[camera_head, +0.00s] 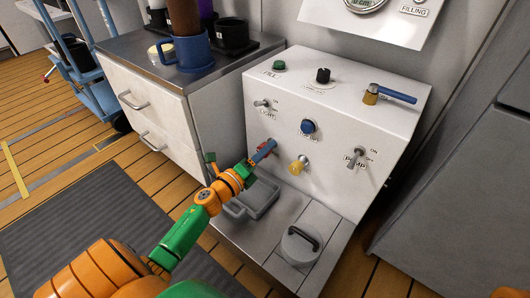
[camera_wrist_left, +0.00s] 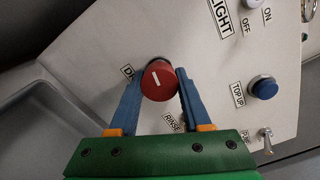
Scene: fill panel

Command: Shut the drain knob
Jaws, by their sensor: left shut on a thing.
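The drain knob (camera_wrist_left: 159,80) is a round red knob with a short white line on its face, on the front of the white panel. In the wrist view, a partly covered label starting with "D" sits beside it. My left gripper (camera_wrist_left: 160,84) has its two blue fingers on either side of the knob and is shut on it. In the head view my left gripper (camera_head: 268,150) reaches the lower left of the panel front, and only a sliver of red shows by the fingers. My right gripper is not in view.
Near the knob are a blue button (camera_head: 308,127), a yellow knob (camera_head: 298,166), the light switch (camera_head: 262,104) and the pump switch (camera_head: 356,156). A blue-handled lever (camera_head: 390,94) is on top. A grey tray (camera_head: 262,200) and a lidded container (camera_head: 300,246) lie below. A cabinet (camera_head: 150,108) stands left.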

